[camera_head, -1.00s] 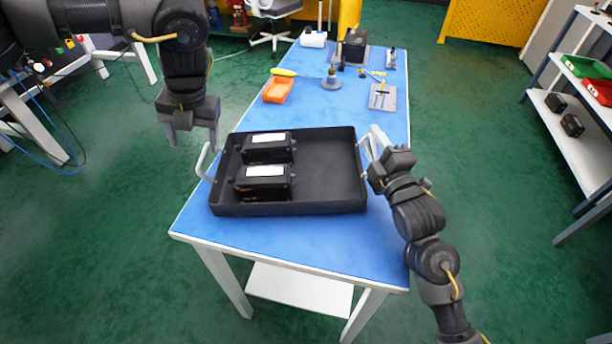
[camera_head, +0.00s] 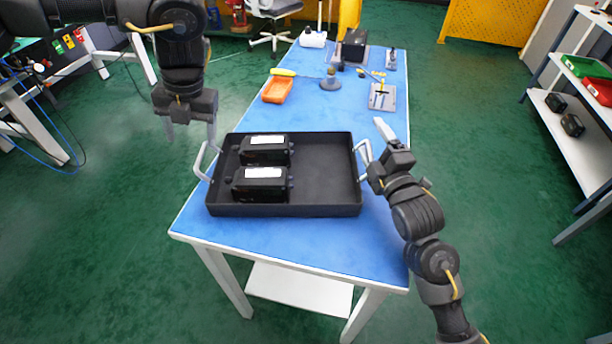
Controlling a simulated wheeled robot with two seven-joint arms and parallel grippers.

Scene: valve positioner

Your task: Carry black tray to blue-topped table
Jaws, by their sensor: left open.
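The black tray (camera_head: 325,206) sits flat on the near end of the blue-topped table (camera_head: 290,238). It holds two black boxes with white labels, a rear one (camera_head: 265,156) and a front one (camera_head: 262,188), in its left half. Light grey handles stand at its left (camera_head: 203,163) and right sides. My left gripper (camera_head: 191,135) is open and empty, above and just behind the left handle. My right gripper (camera_head: 376,140) is beside the right handle with its fingers spread; the handle and the nearer finger overlap, so contact there is unclear.
Farther back on the table are an orange bin (camera_head: 278,90), a grey round-based part (camera_head: 331,80), a grey plate (camera_head: 382,97) and a black device (camera_head: 354,46). A shelf (camera_head: 572,135) stands at the right.

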